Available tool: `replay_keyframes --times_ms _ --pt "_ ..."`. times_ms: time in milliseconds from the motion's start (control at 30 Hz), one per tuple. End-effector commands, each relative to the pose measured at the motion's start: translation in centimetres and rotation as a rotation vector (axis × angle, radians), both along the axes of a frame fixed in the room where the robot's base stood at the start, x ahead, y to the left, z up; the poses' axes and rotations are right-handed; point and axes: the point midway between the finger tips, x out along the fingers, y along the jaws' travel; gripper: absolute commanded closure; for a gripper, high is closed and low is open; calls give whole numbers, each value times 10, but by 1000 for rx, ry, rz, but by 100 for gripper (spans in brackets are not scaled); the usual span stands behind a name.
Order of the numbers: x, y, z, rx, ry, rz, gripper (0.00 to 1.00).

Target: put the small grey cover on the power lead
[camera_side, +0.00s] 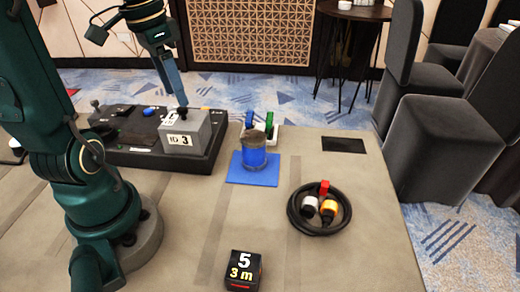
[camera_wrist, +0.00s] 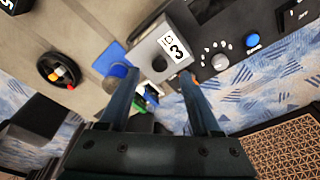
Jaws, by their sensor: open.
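My gripper (camera_side: 181,100) is open and points down just above a grey box labelled "ID 3" (camera_side: 179,139). In the wrist view its two blue fingers (camera_wrist: 160,76) are apart, and the grey box (camera_wrist: 148,48) lies just beyond them. A small dark round part (camera_wrist: 160,63) shows on the box top between the fingertips; I cannot tell whether it is a hole or a plug. A coiled black lead (camera_side: 296,219) with white, yellow and red ends lies on the right of the table. I cannot make out for certain which piece is the small grey cover.
The grey box stands on a black panel (camera_side: 130,157) with knobs. A blue cylinder with a greyish top (camera_side: 254,160) stands on a blue mat (camera_side: 236,178). Behind it is a white holder (camera_side: 271,135) with blue and green items. A black "5 3m" box (camera_side: 243,270) sits in front.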

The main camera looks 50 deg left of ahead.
Motion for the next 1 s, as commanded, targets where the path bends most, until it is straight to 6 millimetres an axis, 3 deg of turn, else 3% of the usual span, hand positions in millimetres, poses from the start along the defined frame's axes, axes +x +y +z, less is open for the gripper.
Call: replay_keyframes --times_ms 233,600,767,1000 --pt "4 -1 -27 -3 3 0 36" --pt "5 0 -33 0 1 0 36" --pt "5 0 -32 0 1 0 97" --pt "5 0 -32 0 1 0 100"
